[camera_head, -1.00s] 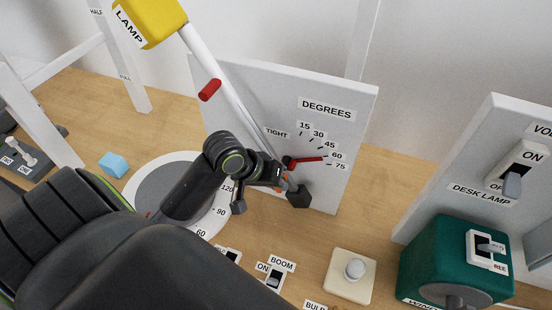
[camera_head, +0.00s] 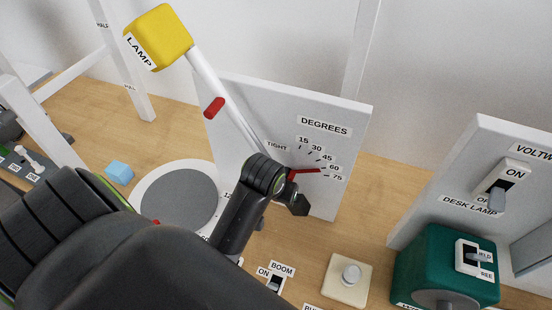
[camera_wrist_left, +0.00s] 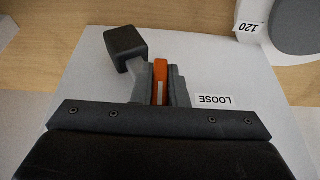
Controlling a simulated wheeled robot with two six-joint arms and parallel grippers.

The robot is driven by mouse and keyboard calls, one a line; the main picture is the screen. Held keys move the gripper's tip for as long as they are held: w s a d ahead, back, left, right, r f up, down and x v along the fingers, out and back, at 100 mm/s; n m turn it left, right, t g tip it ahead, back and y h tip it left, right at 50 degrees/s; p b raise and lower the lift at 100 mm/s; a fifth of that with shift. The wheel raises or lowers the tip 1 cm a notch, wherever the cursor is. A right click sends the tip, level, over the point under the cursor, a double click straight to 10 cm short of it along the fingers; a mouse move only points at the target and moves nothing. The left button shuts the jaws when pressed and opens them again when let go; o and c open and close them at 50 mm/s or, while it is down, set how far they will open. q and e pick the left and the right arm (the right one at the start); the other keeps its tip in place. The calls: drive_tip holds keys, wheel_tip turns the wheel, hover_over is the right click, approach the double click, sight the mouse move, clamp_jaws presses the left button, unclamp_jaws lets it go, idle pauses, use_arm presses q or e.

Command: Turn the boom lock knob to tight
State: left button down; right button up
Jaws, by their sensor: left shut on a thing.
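The orange boom lock knob (camera_wrist_left: 160,82) with a white mark shows in the left wrist view between my left gripper's fingers (camera_wrist_left: 160,88), which are shut on it. A LOOSE label (camera_wrist_left: 215,101) is beside them; the white mark's exact setting cannot be told. In the head view my left gripper (camera_head: 290,198) is at the degree board (camera_head: 350,125), and my wrist hides the knob. The TIGHT label (camera_head: 276,146) shows above the wrist. The white boom (camera_head: 225,95) slants up left to the yellow lamp (camera_head: 160,38). The right gripper is not in view.
A black block (camera_head: 299,206) is close beside my left gripper and also shows in the wrist view (camera_wrist_left: 125,46). The red pointer (camera_head: 306,171) is near the 60 mark. A round turntable (camera_head: 180,197), white button box (camera_head: 347,278) and green box (camera_head: 430,262) stand around.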

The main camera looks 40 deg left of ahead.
use_arm(q)
drive_tip(key=shift+w+r, duration=0.1)
drive_tip(key=shift+w, duration=0.05)
drive_tip(key=c, duration=1.5)
unclamp_jaws()
drive_tip(key=shift+o, duration=0.3)
